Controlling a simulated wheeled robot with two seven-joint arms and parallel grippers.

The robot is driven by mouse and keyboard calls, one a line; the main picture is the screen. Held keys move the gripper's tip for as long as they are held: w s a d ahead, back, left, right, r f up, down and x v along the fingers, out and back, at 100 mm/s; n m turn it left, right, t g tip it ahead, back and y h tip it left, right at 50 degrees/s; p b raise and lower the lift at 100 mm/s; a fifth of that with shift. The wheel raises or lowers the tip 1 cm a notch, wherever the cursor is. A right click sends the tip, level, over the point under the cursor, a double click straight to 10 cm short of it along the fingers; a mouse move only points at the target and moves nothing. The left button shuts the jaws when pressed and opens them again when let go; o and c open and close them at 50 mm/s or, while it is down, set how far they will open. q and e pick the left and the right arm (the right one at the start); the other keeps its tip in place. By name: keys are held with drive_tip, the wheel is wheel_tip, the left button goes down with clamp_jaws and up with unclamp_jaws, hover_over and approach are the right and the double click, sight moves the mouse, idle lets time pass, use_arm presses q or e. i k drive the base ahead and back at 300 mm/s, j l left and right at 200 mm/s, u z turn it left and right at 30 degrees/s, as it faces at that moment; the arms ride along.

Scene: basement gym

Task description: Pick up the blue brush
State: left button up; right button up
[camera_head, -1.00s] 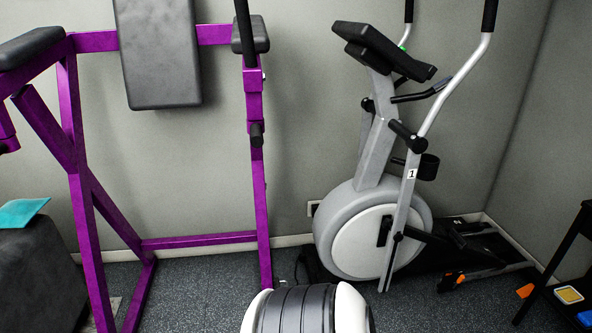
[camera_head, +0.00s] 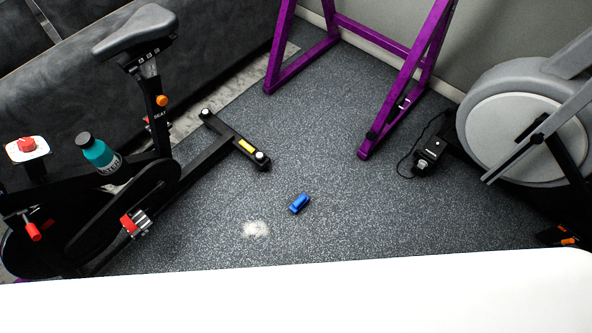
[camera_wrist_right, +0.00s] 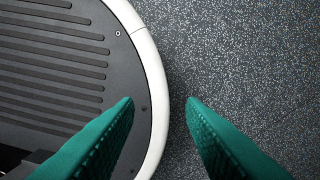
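The blue brush (camera_head: 299,203) lies on the speckled grey floor near the middle of the head view. It is small, and its bristles cannot be made out. My right gripper (camera_wrist_right: 160,102) shows in the right wrist view as two teal fingers, spread apart with nothing between them. Below them are the bare floor and the rounded edge of a dark ribbed surface with a white rim. The brush is not in the right wrist view. My left gripper is not in view.
A black exercise bike (camera_head: 150,190) with a teal bottle (camera_head: 100,155) stands left of the brush. A white powdery patch (camera_head: 256,229) lies beside the brush.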

sight(303, 199)
drive_tip(key=k+l, duration=0.25)
drive_tip(key=k, duration=0.2)
drive_tip(key=k+l, duration=0.2)
drive_tip(key=k, duration=0.25)
drive_tip(key=k+l, duration=0.25)
drive_tip(key=k, duration=0.15)
